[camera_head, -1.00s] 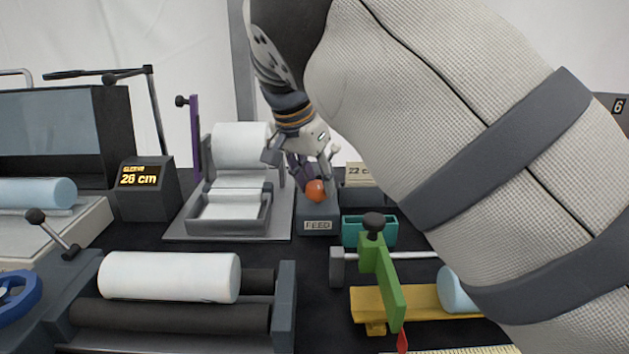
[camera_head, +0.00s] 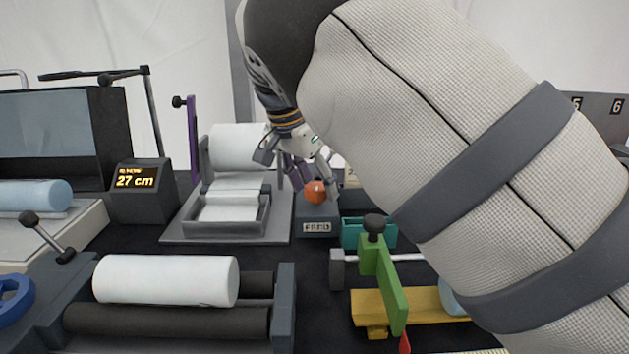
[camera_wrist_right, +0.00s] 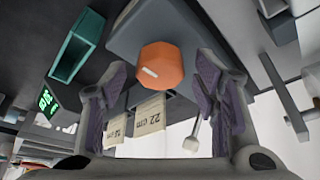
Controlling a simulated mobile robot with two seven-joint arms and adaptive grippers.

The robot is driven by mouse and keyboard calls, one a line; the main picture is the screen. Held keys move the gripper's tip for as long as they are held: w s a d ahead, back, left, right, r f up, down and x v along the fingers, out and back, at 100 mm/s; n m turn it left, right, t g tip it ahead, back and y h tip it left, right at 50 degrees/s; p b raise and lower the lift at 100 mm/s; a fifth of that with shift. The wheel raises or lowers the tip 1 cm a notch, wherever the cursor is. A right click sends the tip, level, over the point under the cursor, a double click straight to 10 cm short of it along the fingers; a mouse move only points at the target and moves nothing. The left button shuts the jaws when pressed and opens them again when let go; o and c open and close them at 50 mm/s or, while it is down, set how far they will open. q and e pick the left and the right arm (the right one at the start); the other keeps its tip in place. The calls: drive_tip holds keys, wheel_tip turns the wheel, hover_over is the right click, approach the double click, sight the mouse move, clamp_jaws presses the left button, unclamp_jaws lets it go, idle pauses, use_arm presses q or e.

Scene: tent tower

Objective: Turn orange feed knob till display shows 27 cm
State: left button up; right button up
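The orange feed knob (camera_head: 314,192) sits on a grey box with a FEED label (camera_head: 316,227). The dark display box (camera_head: 139,178) on the left reads 27 cm in yellow digits. My right gripper (camera_head: 310,180) comes down from above at the knob. In the right wrist view the knob (camera_wrist_right: 160,65), with a short white mark, lies between the two spread purple-padded fingers (camera_wrist_right: 161,73). A gap shows on each side of the knob, so the gripper is open and holds nothing. My left gripper is not in view.
A white paper roll stand (camera_head: 232,190) is left of the knob box. A teal bin (camera_head: 354,235) and a green lever (camera_head: 384,270) stand in front on the right. A white roll on rollers (camera_head: 165,280) lies at front left. Tags, one reading 22 cm (camera_wrist_right: 151,116), hang behind the knob.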

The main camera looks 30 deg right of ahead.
drive_tip(key=v, duration=1.2)
drive_tip(key=shift+a, duration=0.1)
